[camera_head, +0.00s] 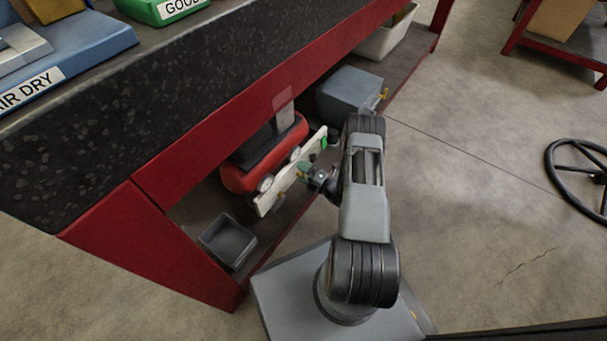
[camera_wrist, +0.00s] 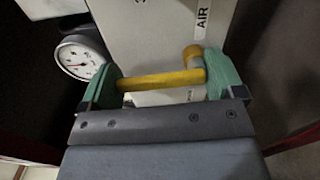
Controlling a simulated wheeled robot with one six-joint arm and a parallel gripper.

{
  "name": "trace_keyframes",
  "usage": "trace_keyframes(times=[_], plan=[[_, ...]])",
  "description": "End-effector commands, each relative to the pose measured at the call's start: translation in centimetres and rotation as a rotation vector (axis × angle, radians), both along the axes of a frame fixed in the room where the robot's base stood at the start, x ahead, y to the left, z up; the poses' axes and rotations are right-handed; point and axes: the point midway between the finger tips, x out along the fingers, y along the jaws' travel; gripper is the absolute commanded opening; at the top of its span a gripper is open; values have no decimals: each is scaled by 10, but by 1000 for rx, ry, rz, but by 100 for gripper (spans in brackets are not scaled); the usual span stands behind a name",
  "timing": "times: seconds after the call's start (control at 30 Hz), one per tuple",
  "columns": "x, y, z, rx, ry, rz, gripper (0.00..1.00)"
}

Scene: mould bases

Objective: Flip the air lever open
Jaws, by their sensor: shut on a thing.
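The yellow air lever (camera_wrist: 160,81) lies crosswise between the green fingers of my gripper (camera_wrist: 163,80) in the wrist view. Its bent orange end (camera_wrist: 194,56) is beside the right finger, below the AIR label (camera_wrist: 203,18). My gripper is shut on the lever, with a finger at each end of it. In the head view my gripper (camera_head: 312,177) is at the white panel (camera_head: 268,201) under the bench, and the lever cannot be made out there.
A round gauge (camera_wrist: 80,58) is close to the left finger. A red tank (camera_head: 240,178) stands behind the panel. A grey box (camera_head: 349,91) and a small grey bin (camera_head: 228,241) share the lower shelf. The red bench frame (camera_head: 170,189) and its top are close above.

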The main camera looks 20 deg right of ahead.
Motion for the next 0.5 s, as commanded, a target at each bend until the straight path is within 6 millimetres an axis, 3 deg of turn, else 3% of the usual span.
trace_keyframes(times=[0.5], plan=[[4,-1,3,104,48,12,45]])
